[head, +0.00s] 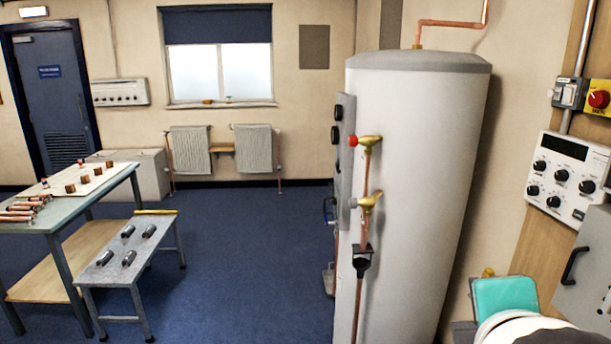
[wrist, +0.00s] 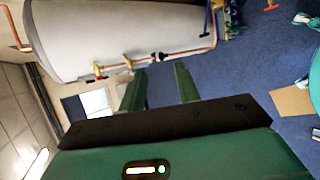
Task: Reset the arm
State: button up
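My gripper (wrist: 160,80) shows in the wrist view with its two dark green fingers apart and nothing between them. It is open and empty. In the head view I cannot make out the fingers; a teal and white part of my arm shows at the lower right corner. The tall white cylinder (head: 415,190) stands right of centre in the head view, with brass valves (head: 368,145) and copper pipe on its left side. The cylinder (wrist: 120,35) also lies across the top left of the wrist view, tilted, beyond the fingers and apart from them.
A table (head: 65,212) with copper pipes and small fittings stands at the left. A low grey bench (head: 120,270) beside it bears several dark cylinders. A control panel (head: 567,178) and a grey cabinet (head: 590,270) are close at the right. The blue floor (head: 250,240) between bench and cylinder is clear.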

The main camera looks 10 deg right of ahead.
jog(key=w+a+f+m+g+y, duration=0.2)
jog(key=a+f+m+y, duration=0.1)
jog(key=f+m, duration=0.4)
jog(key=w+a+f+m+g+y, duration=0.2)
jog(key=a+f+m, duration=0.3)
jog(key=f+m, duration=0.3)
notch_tip(320, 180, down, 2)
jog(key=shift+w+f+y, duration=0.1)
jog(key=shift+w+y, duration=0.3)
jog(key=shift+y, duration=0.1)
jog(key=shift+d, duration=0.1)
